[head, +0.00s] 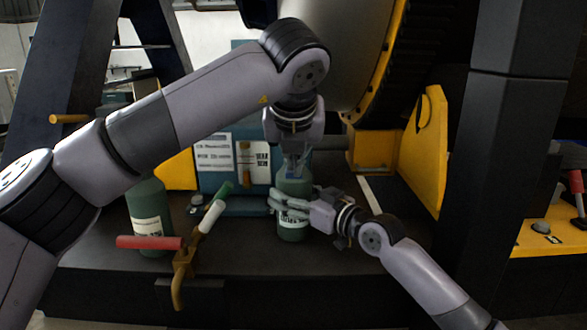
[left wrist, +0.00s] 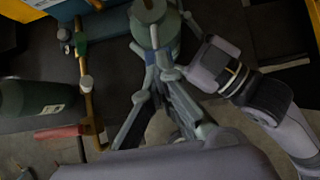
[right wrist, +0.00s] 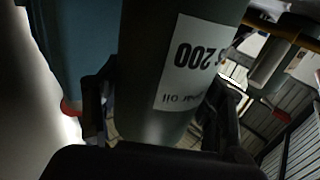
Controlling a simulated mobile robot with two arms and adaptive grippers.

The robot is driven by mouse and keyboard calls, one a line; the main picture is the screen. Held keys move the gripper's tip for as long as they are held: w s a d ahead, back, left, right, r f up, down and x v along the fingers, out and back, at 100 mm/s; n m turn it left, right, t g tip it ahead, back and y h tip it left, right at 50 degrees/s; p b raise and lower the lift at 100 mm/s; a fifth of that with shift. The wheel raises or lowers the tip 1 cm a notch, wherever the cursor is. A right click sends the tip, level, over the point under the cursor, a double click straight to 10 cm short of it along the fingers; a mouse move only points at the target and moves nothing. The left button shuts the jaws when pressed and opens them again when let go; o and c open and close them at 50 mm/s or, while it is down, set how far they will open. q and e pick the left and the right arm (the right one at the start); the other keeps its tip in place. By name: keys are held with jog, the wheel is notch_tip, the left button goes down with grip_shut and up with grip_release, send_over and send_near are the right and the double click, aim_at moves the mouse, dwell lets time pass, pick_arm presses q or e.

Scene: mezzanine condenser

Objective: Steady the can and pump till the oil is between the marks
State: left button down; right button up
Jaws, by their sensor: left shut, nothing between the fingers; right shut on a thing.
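A green oil can (head: 293,228) with a white label stands upright on the dark deck in the head view. My right gripper (head: 290,206) is shut around its body from the right. In the right wrist view the can (right wrist: 165,130) fills the middle, its label reading "200" upside down, between the two fingers. My left gripper (head: 295,168) is shut and empty, pointing down at the can's top, where blue pump parts show. In the left wrist view its fingers (left wrist: 153,62) reach the pump top; contact is unclear. A sight glass (head: 243,160) stands between labels on the blue housing (head: 212,180); its oil level is too small to read.
A second green can (head: 150,212) stands at the left. In front of it is a brass valve (head: 183,262) with a red handle (head: 148,242) and a white-and-green lever (head: 212,215). A yellow bracket (head: 425,150) and dark post bound the right side.

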pick_arm(q)
jog(key=shift+w+a+f, duration=0.15)
jog(key=shift+f, duration=1.5)
jog(key=s, duration=0.1)
jog(key=s+r, duration=0.1)
jog(key=s, duration=0.1)
jog(key=shift+s, duration=0.15)
jog(key=shift+r, duration=0.1)
jog(key=v, duration=1.2)
send_near(292, 176)
jog(key=shift+w+r, duration=0.5)
jog(key=shift+w, duration=0.25)
